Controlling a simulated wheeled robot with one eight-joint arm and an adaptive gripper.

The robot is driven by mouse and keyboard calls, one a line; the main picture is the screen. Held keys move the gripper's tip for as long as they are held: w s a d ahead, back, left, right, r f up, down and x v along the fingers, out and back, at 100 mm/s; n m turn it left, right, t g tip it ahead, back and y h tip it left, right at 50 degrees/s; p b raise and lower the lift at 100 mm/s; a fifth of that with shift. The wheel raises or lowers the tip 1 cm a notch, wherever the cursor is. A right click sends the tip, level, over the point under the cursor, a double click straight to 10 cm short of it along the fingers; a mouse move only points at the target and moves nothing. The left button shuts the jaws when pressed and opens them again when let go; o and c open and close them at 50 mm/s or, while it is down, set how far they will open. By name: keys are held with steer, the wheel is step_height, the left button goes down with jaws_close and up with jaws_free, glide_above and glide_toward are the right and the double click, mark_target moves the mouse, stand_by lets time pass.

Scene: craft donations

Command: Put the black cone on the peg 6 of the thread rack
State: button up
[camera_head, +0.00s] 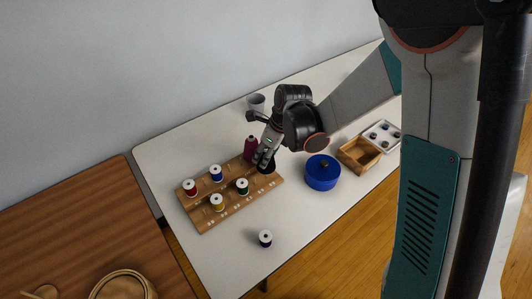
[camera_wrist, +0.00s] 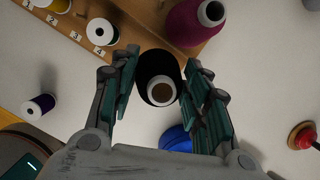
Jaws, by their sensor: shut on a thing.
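My gripper (camera_head: 264,160) is shut on the black cone (camera_head: 267,168), near the right end of the wooden thread rack (camera_head: 205,226). In the wrist view the black cone (camera_wrist: 151,67) sits between both fingers, its pale open top facing the camera. It overlaps the rack's edge (camera_wrist: 150,14) and the white table there; I cannot tell whether it touches the rack. A maroon cone (camera_head: 250,146) stands on the rack just behind my gripper. Labels 2, 3 and 4 show in the wrist view; peg 6 and its label are not distinguishable.
The rack also bears red (camera_head: 190,188), blue (camera_head: 216,174), yellow (camera_head: 217,203) and green (camera_head: 242,187) spools. A blue lidded pot (camera_head: 322,175), a wooden box (camera_head: 359,155) and a white tray (camera_head: 395,130) are to the right. A grey cup (camera_head: 256,102) stands behind.

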steer(key=shift+f, duration=0.25)
steer(key=shift+f+b, duration=0.35)
steer(key=shift+b, duration=0.2)
steer(key=shift+f+b, duration=1.1)
steer(key=shift+f, duration=0.2)
steer(key=o, duration=1.2)
steer(key=shift+r, duration=0.1)
